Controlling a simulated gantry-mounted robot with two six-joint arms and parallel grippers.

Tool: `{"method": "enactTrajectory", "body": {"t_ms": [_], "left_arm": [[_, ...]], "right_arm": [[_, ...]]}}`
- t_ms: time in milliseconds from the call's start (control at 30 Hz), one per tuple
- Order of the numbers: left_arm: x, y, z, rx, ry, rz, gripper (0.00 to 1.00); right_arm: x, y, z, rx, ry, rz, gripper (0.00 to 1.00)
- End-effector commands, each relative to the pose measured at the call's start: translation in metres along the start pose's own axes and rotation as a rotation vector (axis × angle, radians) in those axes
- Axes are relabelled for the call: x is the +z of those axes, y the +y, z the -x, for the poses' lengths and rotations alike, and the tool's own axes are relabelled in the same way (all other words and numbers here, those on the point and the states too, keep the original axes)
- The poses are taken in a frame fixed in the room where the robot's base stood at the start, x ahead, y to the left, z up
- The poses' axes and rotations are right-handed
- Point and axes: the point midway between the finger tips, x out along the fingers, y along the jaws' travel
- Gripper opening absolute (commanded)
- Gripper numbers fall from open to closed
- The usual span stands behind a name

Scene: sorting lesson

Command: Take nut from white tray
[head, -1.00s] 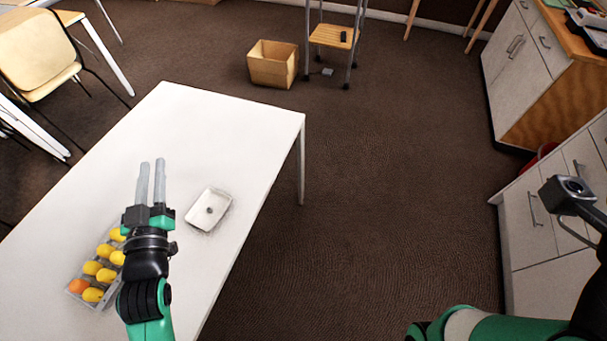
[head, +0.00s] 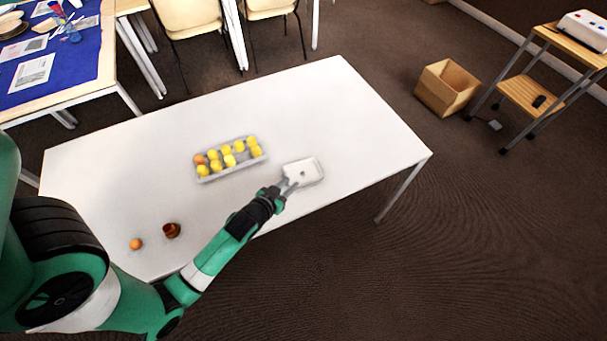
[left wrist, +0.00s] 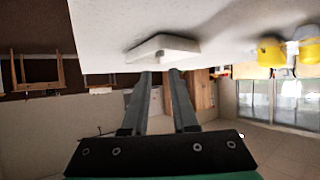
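The white tray (head: 316,180) lies on the white table near its front edge in the head view. The nut (head: 303,174) is a small dark spot inside the tray. My left gripper (head: 288,184) is at the tray's near left corner, its fingers pointing toward it. In the left wrist view the fingers (left wrist: 159,74) are apart with nothing between them, and the tray (left wrist: 180,43) shows just beyond their tips. I cannot make out the nut clearly there. Whether the fingers touch the tray is unclear. My right gripper is not in view.
A grey crate (head: 234,170) of yellow and orange fruit stands left of the white tray. A brown cup (head: 172,230) and an orange ball-like fruit (head: 136,244) are at the table's front left. The table's (head: 360,125) right part is clear.

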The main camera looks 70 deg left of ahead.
Motion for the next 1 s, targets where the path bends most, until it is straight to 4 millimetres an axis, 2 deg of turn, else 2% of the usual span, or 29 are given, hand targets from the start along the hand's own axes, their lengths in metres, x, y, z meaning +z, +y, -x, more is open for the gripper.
{"method": "enactTrajectory", "body": {"t_ms": [33, 100, 367, 600, 867, 1000], "left_arm": [[0.003, 0.000, -0.011, -0.001, 0.002, 0.000, 0.27], [0.002, 0.000, -0.020, 0.000, 0.001, 0.001, 0.27], [0.002, 0.000, -0.033, 0.000, 0.002, -0.001, 0.27], [0.004, -0.002, -0.072, 0.000, 0.002, 0.000, 0.27], [0.002, -0.002, -0.076, 0.001, 0.001, 0.000, 0.27], [0.002, -0.001, -0.076, 0.001, 0.001, 0.000, 0.05]], "right_arm": [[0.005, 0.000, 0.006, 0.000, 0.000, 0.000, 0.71], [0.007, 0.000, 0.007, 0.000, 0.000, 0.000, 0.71], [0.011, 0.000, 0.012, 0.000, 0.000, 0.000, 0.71], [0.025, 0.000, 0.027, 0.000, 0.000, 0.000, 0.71], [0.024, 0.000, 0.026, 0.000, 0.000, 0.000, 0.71], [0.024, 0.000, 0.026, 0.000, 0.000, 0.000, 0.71]]}}
